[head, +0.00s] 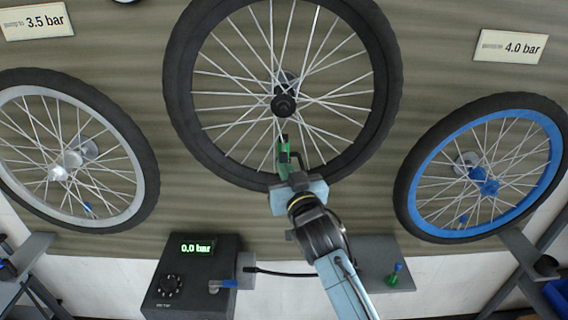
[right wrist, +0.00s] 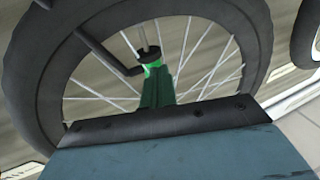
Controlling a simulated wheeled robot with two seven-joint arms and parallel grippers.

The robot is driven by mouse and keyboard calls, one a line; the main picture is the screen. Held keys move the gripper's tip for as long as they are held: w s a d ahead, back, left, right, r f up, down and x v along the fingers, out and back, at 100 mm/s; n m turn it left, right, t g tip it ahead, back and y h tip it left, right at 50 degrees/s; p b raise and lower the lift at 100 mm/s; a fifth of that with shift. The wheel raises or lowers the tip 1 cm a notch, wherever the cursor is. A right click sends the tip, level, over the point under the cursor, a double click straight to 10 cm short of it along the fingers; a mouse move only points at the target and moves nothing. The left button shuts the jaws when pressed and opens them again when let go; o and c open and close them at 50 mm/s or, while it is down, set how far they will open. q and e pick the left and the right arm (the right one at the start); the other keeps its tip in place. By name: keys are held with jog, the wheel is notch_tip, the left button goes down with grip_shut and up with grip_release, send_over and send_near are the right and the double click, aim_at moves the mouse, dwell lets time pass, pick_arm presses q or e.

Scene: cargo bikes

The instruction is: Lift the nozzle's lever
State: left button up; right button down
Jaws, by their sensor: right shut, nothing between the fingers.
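The nozzle appears to be the small bright green piece (right wrist: 152,67) with a dark cap, seen in front of the middle wheel's spokes in the right wrist view. A black bent bar meets it from the upper left; I cannot tell whether this is its lever or hose. In the head view the green and black piece (head: 284,147) is inside the lower rim of the middle wheel (head: 182,95). My right gripper (head: 287,173) is shut and empty, its tips at or very close to this piece; contact is unclear. My left gripper is not in view.
A dark pump box (head: 190,272) reading 0.0 bar stands at lower left, its black hose (head: 285,273) passing behind my arm. A grey plate (head: 372,258) holds a green and blue piece (head: 392,279). A grey-rimmed wheel (head: 150,170) and a blue-rimmed wheel (head: 408,190) flank the middle one.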

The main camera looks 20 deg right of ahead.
aim_at(285, 158)
jog(key=shift+r, duration=0.15)
jog(key=shift+r+p, duration=2.5)
jog(key=shift+p, duration=0.05)
jog(key=shift+f, duration=0.1)
jog(key=s+a+p, duration=0.1)
jog(key=s+a, duration=0.1)
jog(key=s, duration=0.6)
jog(key=shift+s+a+f, duration=0.2)
jog(key=shift+s+f, duration=0.15)
jog(key=shift+f, duration=0.1)
